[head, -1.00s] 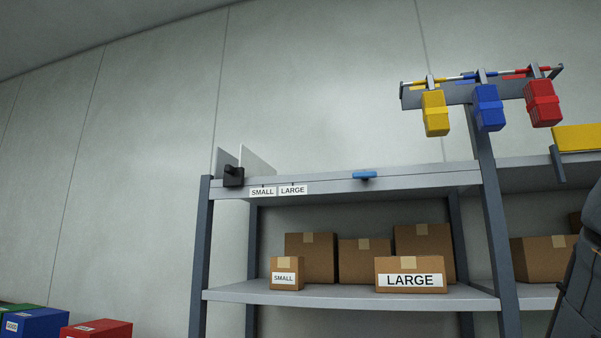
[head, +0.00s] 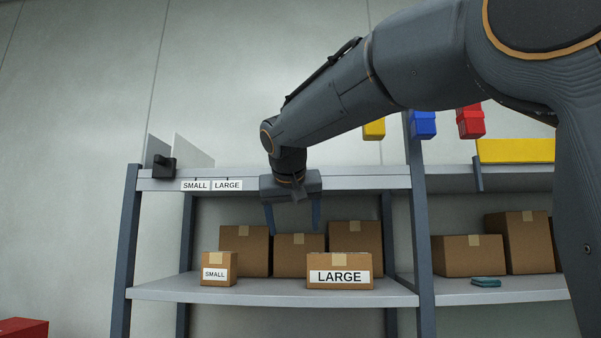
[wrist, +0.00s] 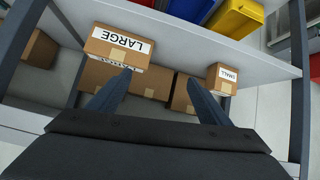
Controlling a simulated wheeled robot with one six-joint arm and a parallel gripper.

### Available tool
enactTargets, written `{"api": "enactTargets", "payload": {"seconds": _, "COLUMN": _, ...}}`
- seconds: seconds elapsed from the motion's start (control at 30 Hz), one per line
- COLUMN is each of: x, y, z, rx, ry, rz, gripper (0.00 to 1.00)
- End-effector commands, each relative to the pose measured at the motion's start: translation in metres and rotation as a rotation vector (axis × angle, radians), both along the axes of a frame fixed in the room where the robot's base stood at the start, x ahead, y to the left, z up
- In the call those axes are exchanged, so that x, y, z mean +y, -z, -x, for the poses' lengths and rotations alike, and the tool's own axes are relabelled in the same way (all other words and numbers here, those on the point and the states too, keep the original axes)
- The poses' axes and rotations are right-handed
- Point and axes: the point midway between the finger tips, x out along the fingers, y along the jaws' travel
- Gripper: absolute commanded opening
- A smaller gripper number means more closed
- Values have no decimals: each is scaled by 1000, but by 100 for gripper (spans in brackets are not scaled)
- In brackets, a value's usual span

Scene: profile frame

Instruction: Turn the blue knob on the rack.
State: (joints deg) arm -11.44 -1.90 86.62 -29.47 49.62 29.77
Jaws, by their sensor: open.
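The rack's top rail (head: 365,182) runs across the head view. The blue knob does not show now; the stretch of rail where it sat a second ago is covered by my wrist and gripper. My gripper (head: 293,222) is open and empty, its fingers pointing down in front of the rack, above the boxes of the lower shelf. In the wrist view the gripper (wrist: 160,80) has its two fingers apart with boxes beyond them. The knob is not seen in the wrist view either.
A SMALL box (head: 218,269) and a LARGE box (head: 339,271) stand on the lower shelf (head: 170,287), with plain boxes behind. A black block (head: 164,167) sits at the top rail's left. Yellow, blue and red bins (head: 470,122) hang at the upper right, partly behind my arm.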

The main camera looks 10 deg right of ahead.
Motion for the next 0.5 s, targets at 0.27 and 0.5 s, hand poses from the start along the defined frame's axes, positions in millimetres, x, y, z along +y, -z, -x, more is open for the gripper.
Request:
{"api": "enactTargets", "payload": {"seconds": 0.27, "x": -4, "y": -166, "z": 19, "rx": -252, "ry": 85, "rz": -36, "gripper": 72}}
{"api": "enactTargets", "payload": {"seconds": 0.5, "x": -11, "y": -175, "z": 7, "rx": -275, "ry": 98, "rz": -41, "gripper": 72}}
